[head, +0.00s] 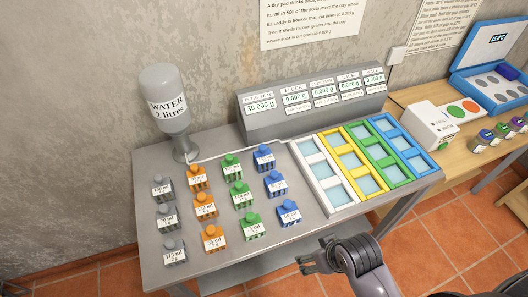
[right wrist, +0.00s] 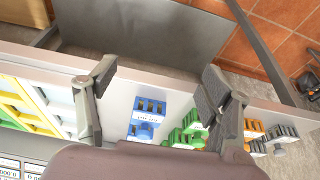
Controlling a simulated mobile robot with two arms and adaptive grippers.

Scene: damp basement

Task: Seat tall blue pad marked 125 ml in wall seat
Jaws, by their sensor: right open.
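Three blue pads with knobs stand in a column on the grey table: back (head: 264,157), middle (head: 276,184) and front (head: 289,213). Their white labels are too small for me to tell which reads 125 ml. To their right is a tray of white, yellow, green and blue frames with pale panes; the blue frame (head: 404,145) is rightmost. I cannot tell which place is the wall seat. My right gripper (head: 308,256) is open and empty off the table's front edge. In the right wrist view a blue pad (right wrist: 146,118) shows beyond its spread fingers (right wrist: 155,88).
Grey (head: 168,220), orange (head: 205,205) and green (head: 242,195) pads stand left of the blue ones. A water bottle (head: 167,100) and a grey readout box (head: 313,105) stand behind. A wooden bench (head: 465,145) with a white box (head: 428,126) is at right.

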